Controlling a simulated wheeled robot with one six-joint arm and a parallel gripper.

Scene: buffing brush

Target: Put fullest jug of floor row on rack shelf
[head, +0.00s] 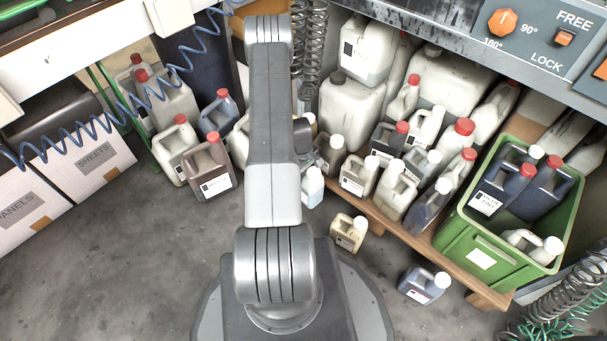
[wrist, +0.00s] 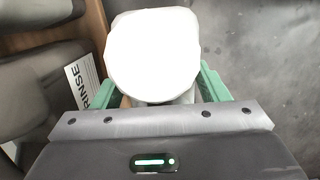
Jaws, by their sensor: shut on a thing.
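A small pale jug with light blue contents and a white cap (head: 313,188) is at my arm's right side in the head view. My gripper (wrist: 156,84) is shut on a jug whose white cap (wrist: 152,50) fills the middle of the wrist view, with green fingers on both sides; it appears to be this pale jug. Whether it touches the floor I cannot tell. A cream jug with a white cap (head: 347,232) and a dark blue jug with a white cap (head: 425,285) stand on the floor nearer me. The low wooden rack shelf (head: 395,230) holds several jugs.
A green crate (head: 455,244) with several jugs stands at the right end of the shelf. Several red-capped jugs (head: 210,168) stand left of my arm. A jug labelled RINSE (wrist: 82,80) is close at left in the wrist view. The floor at front left is clear.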

